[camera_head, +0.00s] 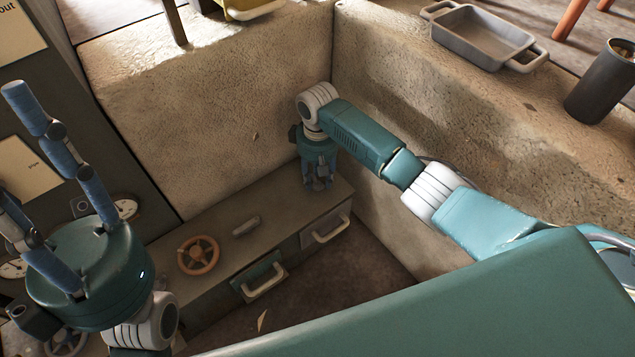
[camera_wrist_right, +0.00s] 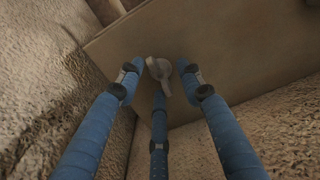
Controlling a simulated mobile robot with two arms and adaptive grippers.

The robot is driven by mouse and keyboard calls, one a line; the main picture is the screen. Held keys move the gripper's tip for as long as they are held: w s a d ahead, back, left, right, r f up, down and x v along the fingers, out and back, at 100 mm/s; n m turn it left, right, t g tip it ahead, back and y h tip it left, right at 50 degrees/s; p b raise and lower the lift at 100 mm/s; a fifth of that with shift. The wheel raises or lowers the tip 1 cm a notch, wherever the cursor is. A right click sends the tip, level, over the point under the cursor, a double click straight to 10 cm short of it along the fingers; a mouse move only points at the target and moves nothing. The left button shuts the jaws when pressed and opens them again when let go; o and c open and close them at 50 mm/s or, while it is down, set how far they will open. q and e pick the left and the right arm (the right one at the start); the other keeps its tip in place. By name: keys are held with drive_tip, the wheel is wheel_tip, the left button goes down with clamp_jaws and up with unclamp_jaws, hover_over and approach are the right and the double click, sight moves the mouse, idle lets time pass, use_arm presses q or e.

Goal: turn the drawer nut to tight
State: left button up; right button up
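The drawer nut (camera_wrist_right: 160,70) looks like a small grey wing nut on the flat brown surface of the cabinet in the right wrist view. My right gripper (camera_wrist_right: 160,73) has its three blue fingers spread around the nut, with gaps at the sides; whether the lower finger touches it I cannot tell. In the head view my right gripper (camera_head: 318,184) points down at the right end of the low cabinet (camera_head: 225,230) and hides the nut. My left gripper (camera_head: 12,150) is at the left, fingers spread upward, empty and away from the cabinet.
An orange handwheel (camera_head: 198,255) and a small grey bar (camera_head: 246,226) are on the cabinet top. Drawer handles (camera_head: 331,230) and (camera_head: 265,283) stick out in front. Rough stone walls (camera_head: 215,110) stand close behind and right. A grey tray (camera_head: 482,38) and dark cup (camera_head: 602,82) stand on the ledge.

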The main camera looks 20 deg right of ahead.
drive_tip(key=shift+f, duration=0.5)
clamp_jaws()
drive_tip(key=shift+a, duration=0.1)
